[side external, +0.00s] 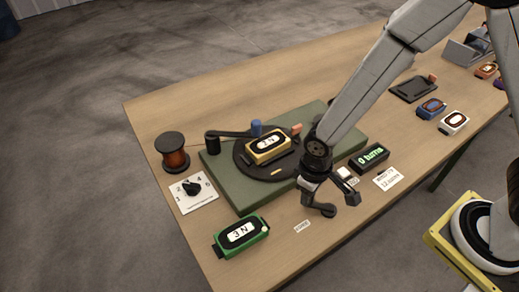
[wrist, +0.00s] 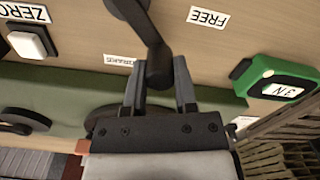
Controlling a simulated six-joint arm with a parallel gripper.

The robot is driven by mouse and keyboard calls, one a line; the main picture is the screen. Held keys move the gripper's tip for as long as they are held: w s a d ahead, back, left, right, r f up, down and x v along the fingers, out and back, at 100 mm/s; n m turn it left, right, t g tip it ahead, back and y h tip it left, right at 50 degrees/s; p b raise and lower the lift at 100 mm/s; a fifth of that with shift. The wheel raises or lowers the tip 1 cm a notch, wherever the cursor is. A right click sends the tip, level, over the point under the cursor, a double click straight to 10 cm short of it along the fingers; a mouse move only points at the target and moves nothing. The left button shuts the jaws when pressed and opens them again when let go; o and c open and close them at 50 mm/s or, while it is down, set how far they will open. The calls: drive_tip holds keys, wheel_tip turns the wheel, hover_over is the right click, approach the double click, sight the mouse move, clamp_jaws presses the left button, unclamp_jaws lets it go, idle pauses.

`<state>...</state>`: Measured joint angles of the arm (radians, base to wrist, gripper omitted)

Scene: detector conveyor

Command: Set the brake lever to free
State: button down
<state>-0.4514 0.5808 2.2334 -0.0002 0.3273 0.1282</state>
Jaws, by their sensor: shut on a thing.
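The brake lever (wrist: 146,32) is a dark bar that runs from the top of the wrist view down between my gripper's fingers. My gripper (wrist: 159,78) is shut on its near end, with one finger on each side. The FREE label (wrist: 208,17) lies on the wood to the right of the lever, apart from it. A second label (wrist: 121,60), partly hidden, lies left of the held end. In the side view my gripper (side external: 324,190) is low at the front edge of the green base, and the lever is hard to tell from the dark fingers.
A green 3 N box (side external: 241,234) stands at the front left. The green base (side external: 229,188) carries a turntable with a yellow box (side external: 269,148). A white button (wrist: 32,43) beside a ZERO label and a turns display (side external: 369,158) are close to my gripper.

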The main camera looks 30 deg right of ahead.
drive_tip(key=n, duration=0.1)
drive_tip(key=s+a+n, duration=0.1)
drive_tip(key=n, duration=0.1)
drive_tip(key=shift+s, duration=0.2)
drive_tip(key=shift+s+a+n, duration=0.15)
drive_tip(key=shift+s+n, duration=0.1)
drive_tip(key=shift+n, duration=0.45)
drive_tip(key=shift+s+a+n, duration=0.1)
drive_tip(key=shift+s+n, duration=0.15)
drive_tip(key=shift+n, duration=0.45)
drive_tip(key=shift+c, duration=2)
unclamp_jaws()
drive_tip(key=shift+r, duration=0.1)
wheel_tip(320, 180, up, 8)
drive_tip(key=shift+f, duration=0.2)
